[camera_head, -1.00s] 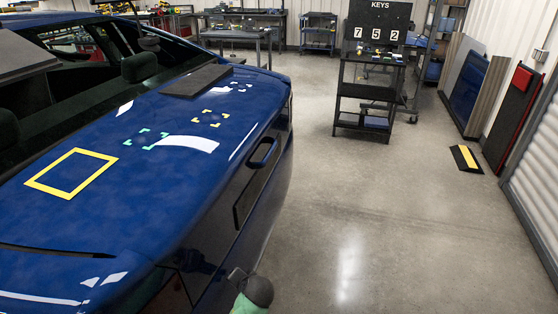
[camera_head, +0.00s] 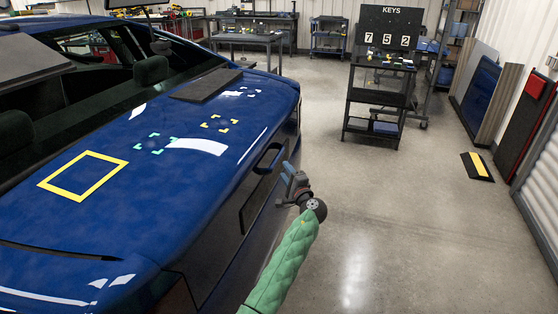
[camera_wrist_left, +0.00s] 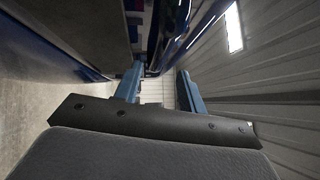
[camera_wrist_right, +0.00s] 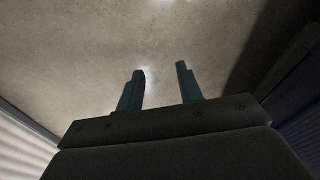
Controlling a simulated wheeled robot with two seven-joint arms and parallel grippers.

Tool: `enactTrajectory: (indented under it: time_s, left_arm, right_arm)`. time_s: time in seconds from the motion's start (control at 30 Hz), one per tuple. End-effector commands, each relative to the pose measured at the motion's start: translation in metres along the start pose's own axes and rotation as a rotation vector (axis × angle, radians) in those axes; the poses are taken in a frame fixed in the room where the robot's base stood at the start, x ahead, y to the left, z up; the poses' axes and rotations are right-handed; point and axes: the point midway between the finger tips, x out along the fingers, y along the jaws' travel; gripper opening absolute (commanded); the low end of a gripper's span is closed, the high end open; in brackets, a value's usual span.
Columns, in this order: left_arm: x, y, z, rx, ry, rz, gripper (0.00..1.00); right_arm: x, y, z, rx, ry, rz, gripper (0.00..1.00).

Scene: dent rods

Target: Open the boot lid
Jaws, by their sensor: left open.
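The boot lid (camera_head: 140,195) of the blue car is down in the head view, with yellow and teal marks on its glossy top. Its blue handle (camera_head: 269,158) stands out from the rear face, near the lid's upper edge. My left gripper (camera_head: 288,171) is just right of the handle and slightly below it in the picture, apart from it. In the left wrist view, its two blue fingers (camera_wrist_left: 160,82) are spread, with glossy car bodywork beyond the tips. My right gripper (camera_wrist_right: 160,70) is open and empty over bare floor in the right wrist view, and out of the head view.
A dark flat pad (camera_head: 206,84) lies on the car's far side. A black key cart (camera_head: 379,100) stands behind, and a black-and-yellow wedge (camera_head: 477,166) lies on the floor at right.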

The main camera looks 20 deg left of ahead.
Motion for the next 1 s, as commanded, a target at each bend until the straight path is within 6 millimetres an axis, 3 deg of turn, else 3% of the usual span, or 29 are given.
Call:
enactTrajectory:
  time_s: [0.17,0.3,0.7,1.0]
  left_arm:
    - [0.01,-0.003,-0.001,0.004,0.0,-0.004,0.41]
    - [0.025,-0.003,0.0,0.004,0.0,-0.003,0.41]
    - [0.068,-0.002,0.0,0.004,0.0,-0.002,0.41]
    - [0.078,0.0,0.0,0.002,0.0,-0.001,0.41]
  right_arm:
    - [0.001,-0.001,0.0,0.001,0.007,-0.001,0.36]
    - [0.035,0.001,0.015,0.002,-0.017,0.002,0.36]
    - [0.093,0.01,0.032,0.001,-0.019,0.012,0.36]
    - [0.108,0.013,0.038,0.001,-0.02,0.015,0.36]
